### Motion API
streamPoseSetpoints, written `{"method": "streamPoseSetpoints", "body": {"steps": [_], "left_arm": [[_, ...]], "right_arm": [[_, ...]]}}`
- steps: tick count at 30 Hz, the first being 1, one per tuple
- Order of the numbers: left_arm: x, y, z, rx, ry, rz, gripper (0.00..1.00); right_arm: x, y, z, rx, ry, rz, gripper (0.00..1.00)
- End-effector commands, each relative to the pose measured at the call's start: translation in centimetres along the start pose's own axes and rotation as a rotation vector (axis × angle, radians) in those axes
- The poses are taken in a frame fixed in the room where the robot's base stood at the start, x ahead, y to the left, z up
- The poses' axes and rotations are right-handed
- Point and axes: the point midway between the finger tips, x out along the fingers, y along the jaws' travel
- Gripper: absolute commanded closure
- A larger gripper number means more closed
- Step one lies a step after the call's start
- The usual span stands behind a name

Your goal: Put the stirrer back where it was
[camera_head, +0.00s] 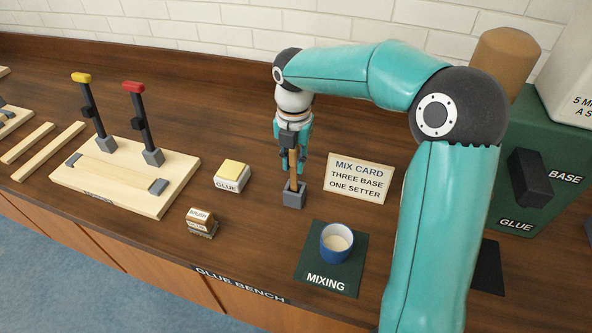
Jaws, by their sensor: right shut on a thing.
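The stirrer (293,179) is a thin brown wooden stick, held upright. My right gripper (293,155) points down and is shut on its upper part, hiding the top. The stirrer's lower end meets the small grey block holder (294,199) on the bench; how deep it sits in it I cannot tell. A blue cup (327,248) with pale contents stands on the dark green MIXING mat (313,277), in front and to the right of the holder. My left gripper is out of view.
The MIX CARD (375,187) stands just right of the holder. A yellow-topped GLUE block (232,177) and a brush block (201,222) lie left. A wooden jig (170,194) with red and yellow levers is further left. The green glue dispenser (529,130) stands right.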

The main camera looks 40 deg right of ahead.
Motion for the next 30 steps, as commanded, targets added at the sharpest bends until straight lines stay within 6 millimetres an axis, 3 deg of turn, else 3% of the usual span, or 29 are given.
{"method": "streamPoseSetpoints", "body": {"steps": [8,20,21,24,30], "left_arm": [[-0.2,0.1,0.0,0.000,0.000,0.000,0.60],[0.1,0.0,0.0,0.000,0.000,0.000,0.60],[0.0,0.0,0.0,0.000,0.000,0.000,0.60],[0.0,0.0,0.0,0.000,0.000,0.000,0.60],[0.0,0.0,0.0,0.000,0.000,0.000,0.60]], "right_arm": [[3.6,-0.1,0.0,0.001,0.002,-0.003,1.00],[4.2,-0.1,0.0,0.001,0.001,-0.001,1.00],[4.0,-0.1,0.0,0.001,0.001,-0.001,0.72],[4.0,-0.1,0.0,0.001,0.001,-0.001,0.56],[4.0,-0.1,0.0,0.001,0.001,-0.001,0.54]]}}
